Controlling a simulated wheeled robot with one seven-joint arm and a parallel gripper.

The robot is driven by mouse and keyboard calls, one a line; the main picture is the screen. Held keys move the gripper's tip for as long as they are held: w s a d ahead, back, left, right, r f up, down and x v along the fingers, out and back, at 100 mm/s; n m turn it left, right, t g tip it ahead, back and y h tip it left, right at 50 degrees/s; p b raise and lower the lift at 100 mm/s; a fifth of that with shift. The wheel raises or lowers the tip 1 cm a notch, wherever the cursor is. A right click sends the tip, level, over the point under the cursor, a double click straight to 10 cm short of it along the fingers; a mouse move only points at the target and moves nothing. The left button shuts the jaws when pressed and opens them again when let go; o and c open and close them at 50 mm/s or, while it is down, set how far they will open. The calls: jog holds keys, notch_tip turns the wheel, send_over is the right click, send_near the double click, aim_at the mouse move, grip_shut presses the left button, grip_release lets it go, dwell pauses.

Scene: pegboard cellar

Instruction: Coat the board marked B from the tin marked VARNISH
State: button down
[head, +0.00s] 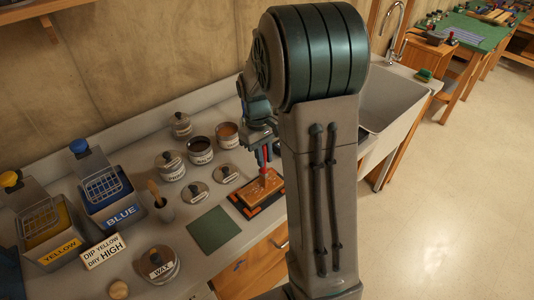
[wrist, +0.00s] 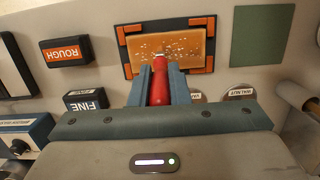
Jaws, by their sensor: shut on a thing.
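My gripper (wrist: 159,75) is shut on a red-handled tool (wrist: 159,88), which also shows in the head view (head: 263,156). The tool's lower end is over the wooden board (wrist: 180,48); I cannot tell whether it touches. The board (head: 255,190) lies in a dark holder with orange corners and has pale specks on its face. No letter B is legible on it. An open tin with amber contents (head: 228,134) stands behind, its label too small to read. A lid with a partly hidden label starting "VA" (wrist: 196,97) lies near the board.
A dark open tin (head: 201,150), apparently WALNUT, stands beside closed tins. A WAX tin (head: 158,265), green square (head: 213,229), and YELLOW (head: 48,235) and BLUE (head: 108,190) baths stand left. The sink (head: 390,100) is right.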

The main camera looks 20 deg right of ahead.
jog(key=s+a, duration=0.2)
jog(key=a, duration=0.5)
jog(key=shift+s+a+b, duration=0.3)
dwell(0.9)
jog(key=shift+r, duration=0.25)
jog(key=shift+w+d+f+p, duration=0.1)
jog(key=shift+w+d+p, duration=0.25)
jog(key=shift+w, duration=0.45)
jog(key=shift+f, duration=0.2)
dwell(0.4)
jog(key=shift+d, duration=0.1)
